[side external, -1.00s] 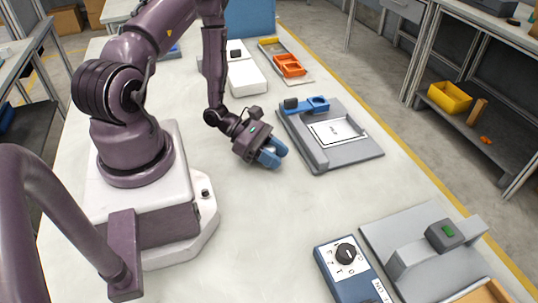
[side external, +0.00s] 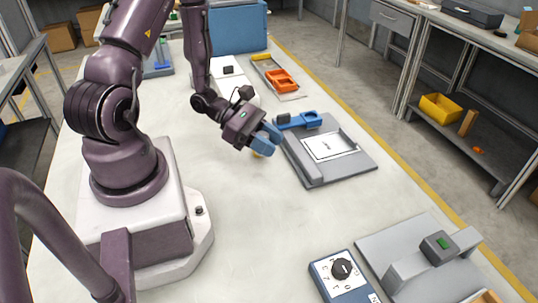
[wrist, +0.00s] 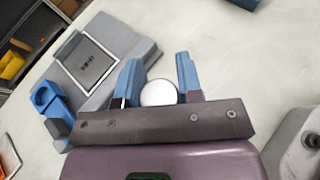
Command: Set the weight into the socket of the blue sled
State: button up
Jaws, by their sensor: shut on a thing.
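My gripper (side external: 264,142) is shut on the weight, a round pale thing (wrist: 158,93) seen between the blue fingers in the wrist view. In the side view a small yellowish part of the weight (side external: 257,154) shows under the fingers, and the rest is hidden. The gripper is above the table, just left of the grey fixture. The blue sled (side external: 290,124) sits at the fixture's back edge, against a dark block. Its ring-shaped socket end shows in the wrist view (wrist: 42,96) at left, apart from the weight, and looks empty.
The grey fixture (side external: 352,170) carries a framed white label plate and a raised bar. An orange sled (side external: 281,80) lies farther back. A blue dial box (side external: 340,275) and a grey stand with a green button (side external: 440,246) are in front. The table between is clear.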

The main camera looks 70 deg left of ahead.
jog(key=shift+w+r, duration=0.35)
jog(key=shift+r, duration=0.05)
jog(key=w+a+r+n+t+y, duration=0.1)
jog(key=w+a+n+t+y, duration=0.1)
jog(key=w+a, duration=0.65)
jog(key=w+a+r+n+t+y, duration=0.1)
jog(key=w+a+n+y, duration=0.1)
jog(key=w+a, duration=0.65)
jog(key=shift+n+y, duration=0.3)
jog(key=shift+w+d+f, duration=0.4)
jog(key=shift+f, duration=0.7)
jog(key=shift+w+d+f, duration=0.4)
jog(key=shift+w+f, duration=0.05)
jog(key=shift+f, duration=0.6)
jog(key=shift+w+d+f, duration=0.4)
jog(key=shift+f, duration=0.7)
jog(key=shift+f, duration=0.55)
jog(key=o, duration=0.8)
